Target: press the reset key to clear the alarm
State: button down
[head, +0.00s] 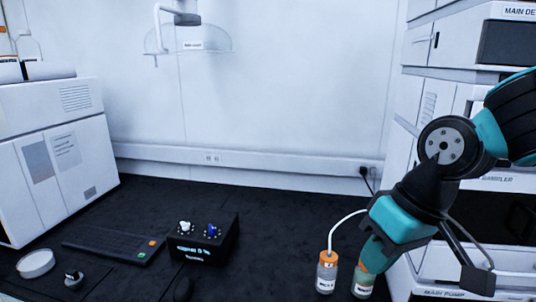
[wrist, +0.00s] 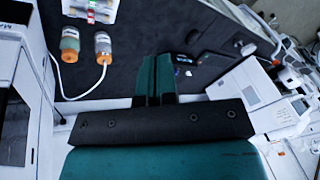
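A flat black keypad (head: 108,245) lies on the bench at the left in the head view. An orange key (head: 152,243) and a green key (head: 141,255) sit at its right end; their labels are too small to read, so I cannot tell which is the reset key. A black box (head: 205,248) with a lit display and white and blue knobs stands right of it. My gripper shows in the wrist view (wrist: 155,60), its two teal fingers together with nothing visible between them. In the head view my arm is at the right, well away from the keypad.
Two capped bottles, one with a white tube (head: 327,275) and another (head: 363,284), stand below my arm. Instrument stacks (head: 415,50) rise at right, a white cabinet (head: 55,150) at left. A white round dish (head: 36,264) lies front left. The bench behind the box is clear.

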jog(key=s+n+g, duration=0.1)
jog(key=s+n, duration=0.1)
jog(key=s, duration=0.8)
jog(key=shift+s+a+r, duration=0.3)
jog(key=shift+s+r, duration=0.05)
